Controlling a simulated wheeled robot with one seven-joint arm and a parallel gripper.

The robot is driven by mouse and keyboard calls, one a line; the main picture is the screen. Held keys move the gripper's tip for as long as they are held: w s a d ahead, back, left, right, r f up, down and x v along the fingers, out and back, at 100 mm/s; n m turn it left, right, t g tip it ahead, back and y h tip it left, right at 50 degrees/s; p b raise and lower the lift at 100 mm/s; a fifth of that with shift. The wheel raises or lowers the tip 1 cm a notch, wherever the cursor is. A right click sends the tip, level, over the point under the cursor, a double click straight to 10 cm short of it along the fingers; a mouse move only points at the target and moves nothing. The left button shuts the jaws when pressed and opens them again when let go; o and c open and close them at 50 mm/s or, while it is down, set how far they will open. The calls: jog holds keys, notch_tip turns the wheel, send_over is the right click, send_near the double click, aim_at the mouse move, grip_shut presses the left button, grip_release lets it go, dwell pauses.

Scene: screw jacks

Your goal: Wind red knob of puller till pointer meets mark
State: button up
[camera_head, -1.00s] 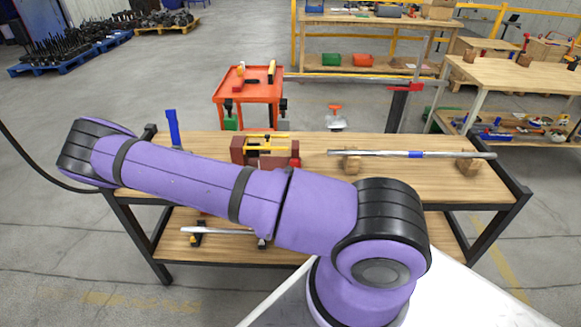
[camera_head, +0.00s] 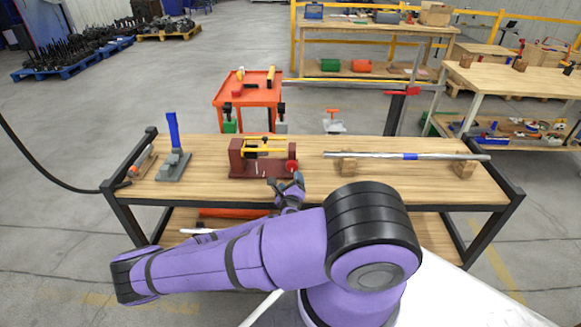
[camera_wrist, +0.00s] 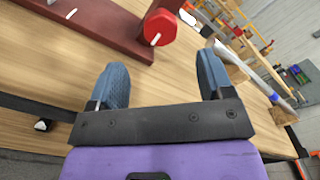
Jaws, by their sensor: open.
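The puller (camera_head: 258,158) is a dark red frame with yellow parts on the bench, left of its middle. Its red knob (camera_head: 291,167) is at the right end of the frame. In the wrist view the red knob (camera_wrist: 161,26), with a white line on it, lies beyond my fingertips, above and between them. Part of the dark red frame (camera_wrist: 100,28) shows to its left. My gripper (camera_wrist: 158,78) is open and empty, its blue-grey fingers apart from the knob. I cannot make out the pointer and mark.
The wooden bench (camera_head: 220,192) has clear top around the puller. A grey stand with a blue upright (camera_head: 174,135) is to the left. A long metal bar (camera_head: 385,155) rests on wooden blocks to the right. An orange cart (camera_head: 247,92) stands behind.

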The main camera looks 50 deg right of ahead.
aim_at(291, 167)
jog(key=x, duration=1)
jog(key=shift+s, duration=0.1)
jog(key=shift+c, duration=0.5)
jog(key=c, duration=0.8)
jog(key=shift+m, duration=0.4)
